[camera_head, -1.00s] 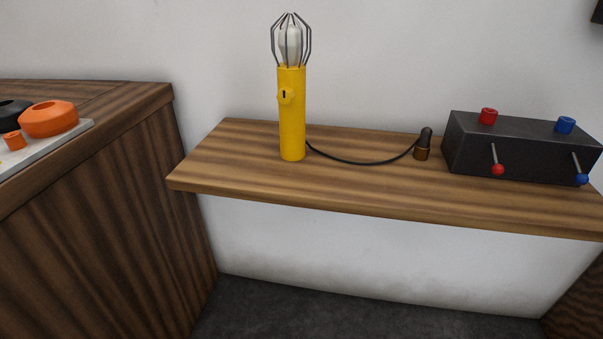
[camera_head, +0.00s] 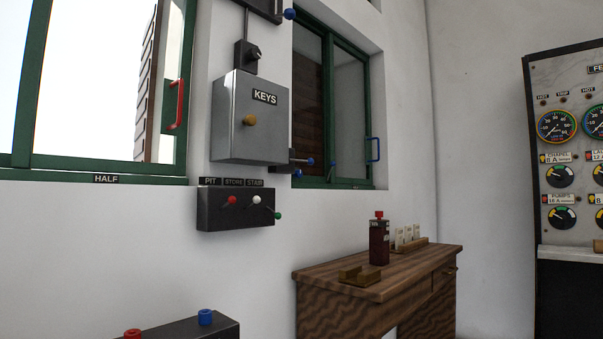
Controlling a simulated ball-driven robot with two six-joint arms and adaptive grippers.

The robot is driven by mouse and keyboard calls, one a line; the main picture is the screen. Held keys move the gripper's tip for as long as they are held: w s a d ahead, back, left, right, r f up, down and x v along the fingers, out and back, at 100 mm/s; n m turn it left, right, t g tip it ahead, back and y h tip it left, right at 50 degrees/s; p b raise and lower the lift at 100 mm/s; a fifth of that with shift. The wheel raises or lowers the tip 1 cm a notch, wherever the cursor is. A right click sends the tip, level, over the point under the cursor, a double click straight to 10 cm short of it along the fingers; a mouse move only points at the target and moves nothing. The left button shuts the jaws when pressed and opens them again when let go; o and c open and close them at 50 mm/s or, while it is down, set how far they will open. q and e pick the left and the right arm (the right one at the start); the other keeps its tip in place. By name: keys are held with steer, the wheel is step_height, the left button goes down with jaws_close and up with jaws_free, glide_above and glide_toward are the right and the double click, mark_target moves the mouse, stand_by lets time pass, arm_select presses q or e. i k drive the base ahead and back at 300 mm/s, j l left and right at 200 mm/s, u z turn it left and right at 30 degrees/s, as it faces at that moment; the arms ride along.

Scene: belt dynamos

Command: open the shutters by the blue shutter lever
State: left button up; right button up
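Several blue parts are near the right green-framed window (camera_head: 331,185). A blue-knobbed lever (camera_head: 290,14) sticks out of a dark box at the top edge. Two small blue knobs, one higher (camera_head: 310,161) and one lower (camera_head: 297,174), sit by the window's lower left corner. A blue pull handle (camera_head: 378,150) is on the window's right side. I cannot tell for certain which is the shutter lever. Brown slatted shutter panels show behind the right window (camera_head: 307,100) and outside the left window (camera_head: 148,85). Neither gripper is in view.
A grey KEYS box (camera_head: 250,125) hangs between the windows, above a dark PIT/STORE/STAIR switch box (camera_head: 222,210). A wooden desk (camera_head: 375,295) with a dark red bottle (camera_head: 379,243) stands below the right window. A gauge panel (camera_head: 570,150) is at right.

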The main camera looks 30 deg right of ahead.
mark_target(310, 161)
steer(key=i+l, duration=0.1)
steer(key=l, duration=0.4)
steer(key=i+l, duration=0.1)
steer(key=l, duration=0.45)
steer(key=i+l, duration=0.1)
steer(key=l, duration=0.95)
steer(key=i+l, duration=0.15)
steer(key=l, duration=0.35)
steer(key=i+l, duration=0.1)
steer(key=l, duration=0.45)
steer(key=i+l, duration=0.15)
steer(key=l, duration=0.3)
steer(key=i+l+u, duration=0.15)
steer(key=l, duration=0.3)
steer(key=i+l, duration=0.1)
steer(key=l, duration=0.4)
steer(key=i+l+u, duration=0.1)
steer(key=l, duration=0.35)
steer(key=i+l, duration=0.15)
steer(key=l, duration=0.35)
steer(key=u, duration=0.05)
